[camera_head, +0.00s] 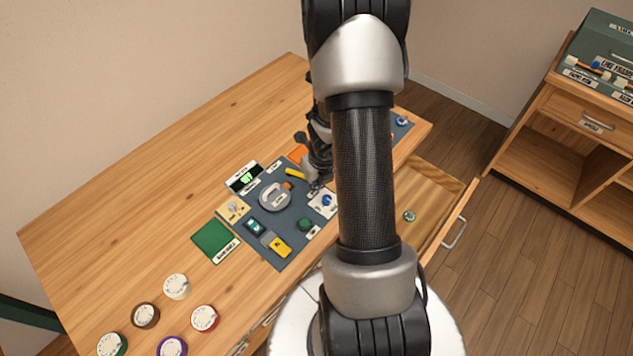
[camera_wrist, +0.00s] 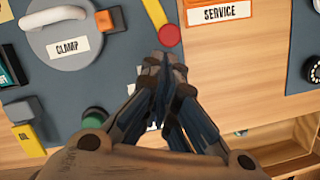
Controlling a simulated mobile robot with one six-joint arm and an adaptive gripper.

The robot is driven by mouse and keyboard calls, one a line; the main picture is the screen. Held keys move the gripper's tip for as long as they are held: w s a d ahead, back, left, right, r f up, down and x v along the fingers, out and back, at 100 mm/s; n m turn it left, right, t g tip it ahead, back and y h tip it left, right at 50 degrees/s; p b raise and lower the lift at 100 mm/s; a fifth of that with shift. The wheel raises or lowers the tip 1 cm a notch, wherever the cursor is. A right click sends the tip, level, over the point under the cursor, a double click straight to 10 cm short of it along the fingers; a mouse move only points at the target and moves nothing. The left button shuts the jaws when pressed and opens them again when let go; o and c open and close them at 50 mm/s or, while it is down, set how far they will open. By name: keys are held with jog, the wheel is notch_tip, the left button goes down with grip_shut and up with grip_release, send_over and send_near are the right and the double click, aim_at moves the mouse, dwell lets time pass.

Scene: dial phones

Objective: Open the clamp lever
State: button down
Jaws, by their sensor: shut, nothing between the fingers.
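A grey disc (camera_wrist: 84,62) labelled CLAMP lies on the dark mat at the upper left of the wrist view, with a pale bar handle (camera_wrist: 52,16) on top. The disc (camera_head: 266,205) also shows near the mat's middle in the head view. A yellow lever (camera_wrist: 154,12) with a round red end (camera_wrist: 169,36) lies to the right of the disc; its far end is cut off. The lever (camera_head: 295,173) also shows in the head view. My gripper (camera_wrist: 168,62) is shut and empty, its tips just below the red end in the picture. I cannot tell whether they touch.
A white SERVICE label (camera_wrist: 220,13) lies right of the lever. A green knob (camera_wrist: 95,117) is left of my gripper. An open drawer (camera_head: 430,212) juts from the table's right side. Several dials (camera_head: 176,286) stand at the lower left; the table's left back is clear.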

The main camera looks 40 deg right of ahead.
jog(key=shift+r, duration=0.1)
jog(key=shift+w+d+r+p, duration=0.1)
jog(key=shift+w+d+p, duration=0.1)
jog(key=shift+p, duration=0.45)
jog(key=shift+w+d+n+p, duration=0.2)
jog(key=shift+d+n+p, duration=0.15)
jog(key=shift+n+p, duration=0.15)
jog(key=shift+w+d+n+y+p, duration=0.2)
jog(key=shift+d+n+y+p, duration=0.15)
jog(key=shift+d+n, duration=0.15)
jog(key=shift+a, duration=0.1)
